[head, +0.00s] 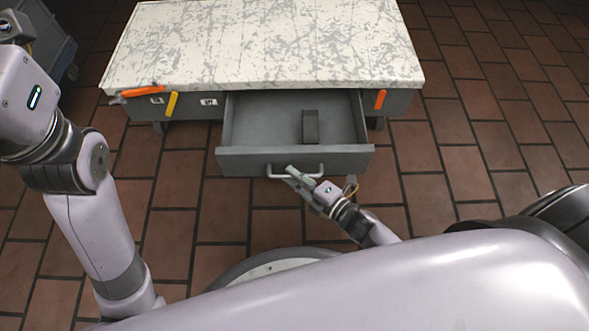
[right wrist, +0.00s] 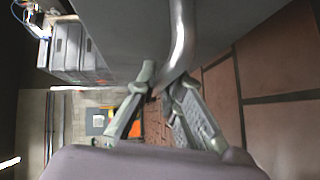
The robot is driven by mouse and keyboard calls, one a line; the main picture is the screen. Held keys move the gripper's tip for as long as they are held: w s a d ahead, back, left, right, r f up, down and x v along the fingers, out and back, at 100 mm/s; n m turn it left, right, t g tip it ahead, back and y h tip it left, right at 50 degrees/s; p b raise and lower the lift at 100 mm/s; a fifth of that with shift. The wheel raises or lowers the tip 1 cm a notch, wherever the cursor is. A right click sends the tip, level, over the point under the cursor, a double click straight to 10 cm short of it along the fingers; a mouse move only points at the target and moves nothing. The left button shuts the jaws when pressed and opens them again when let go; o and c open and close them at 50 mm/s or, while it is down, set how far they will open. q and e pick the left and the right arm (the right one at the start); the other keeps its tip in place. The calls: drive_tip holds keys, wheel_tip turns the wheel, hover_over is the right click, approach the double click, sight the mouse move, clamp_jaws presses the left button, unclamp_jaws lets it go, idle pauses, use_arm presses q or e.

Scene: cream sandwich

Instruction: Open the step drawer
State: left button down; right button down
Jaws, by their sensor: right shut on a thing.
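The grey step drawer (head: 240,161) is pulled well out from under the marble-topped bench. A dark block (head: 310,126) lies inside it. Its bar handle (head: 276,176) is on the front panel, and it also shows in the right wrist view (right wrist: 182,40). In the right wrist view, the fingers (right wrist: 157,92) meet at the handle's end. My left arm shows at the left in the head view, but its gripper is out of the frame.
The bench (head: 260,45) has a worn, pale top. Orange and yellow handled tools (head: 172,104) hang along its front edge, with another orange one (head: 380,99) at the right. Tiled floor (head: 460,160) is clear to the right. A grey cabinet (head: 40,40) stands far left.

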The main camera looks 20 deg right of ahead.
drive_tip(key=c, duration=1.7)
unclamp_jaws()
drive_tip(key=shift+s, duration=0.1)
drive_tip(key=v, duration=1.2)
